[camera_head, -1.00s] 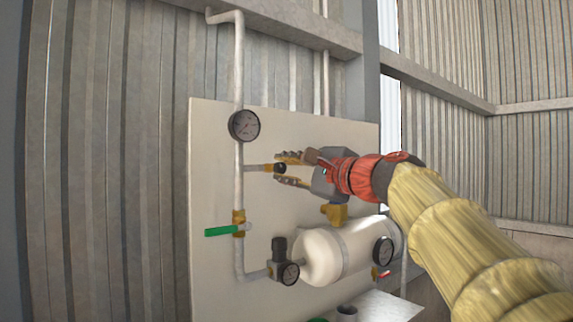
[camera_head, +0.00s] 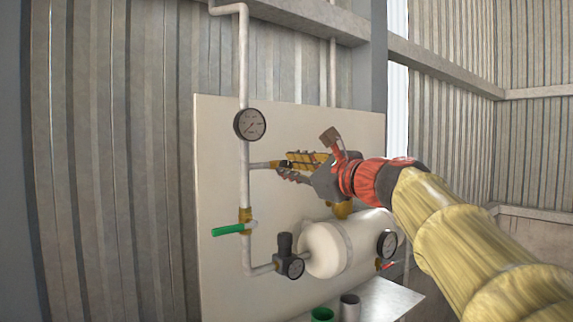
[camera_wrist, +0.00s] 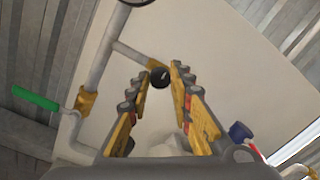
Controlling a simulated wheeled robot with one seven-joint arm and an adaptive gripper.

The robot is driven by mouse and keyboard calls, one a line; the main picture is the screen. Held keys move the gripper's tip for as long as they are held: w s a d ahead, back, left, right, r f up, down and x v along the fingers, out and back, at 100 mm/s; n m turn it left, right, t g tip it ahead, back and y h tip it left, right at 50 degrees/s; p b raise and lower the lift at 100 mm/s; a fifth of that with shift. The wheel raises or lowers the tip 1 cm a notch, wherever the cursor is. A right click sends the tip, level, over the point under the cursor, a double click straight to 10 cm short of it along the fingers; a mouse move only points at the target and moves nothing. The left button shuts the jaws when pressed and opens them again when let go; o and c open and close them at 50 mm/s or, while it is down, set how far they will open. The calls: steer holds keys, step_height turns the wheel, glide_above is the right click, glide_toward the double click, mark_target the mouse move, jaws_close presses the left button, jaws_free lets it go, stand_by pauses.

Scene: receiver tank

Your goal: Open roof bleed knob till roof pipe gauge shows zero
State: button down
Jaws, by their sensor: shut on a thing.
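The roof bleed knob (camera_wrist: 160,77) is a small black round knob with a white mark, at the end of a short side branch (camera_head: 261,165) off the vertical roof pipe (camera_head: 243,190). My gripper (camera_head: 282,170) is shut on it, a finger on each side, and covers most of it in the head view. In the wrist view my gripper (camera_wrist: 158,82) has the knob between its fingertips. The roof pipe gauge (camera_head: 250,124) is a round dial on the vertical pipe above the branch. Its needle seems to point lower left; the exact reading is too small to tell.
Below is a brass valve (camera_head: 245,216) with a green lever (camera_head: 228,230) out to the left. A regulator with a gauge (camera_head: 294,267) and a white tank (camera_head: 330,247) with another gauge (camera_head: 387,245) stand lower right. Cups sit on a shelf (camera_head: 380,300).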

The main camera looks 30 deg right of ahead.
steer(key=shift+f, duration=0.2)
steer(key=c, duration=1.6)
jaws_free()
steer(key=shift+r, duration=0.1)
steer(key=s, duration=0.4)
steer(key=s+d, duration=0.1)
steer(key=s, duration=0.3)
steer(key=s+d, duration=0.1)
steer(key=s, duration=0.3)
steer(key=shift+w, duration=0.1)
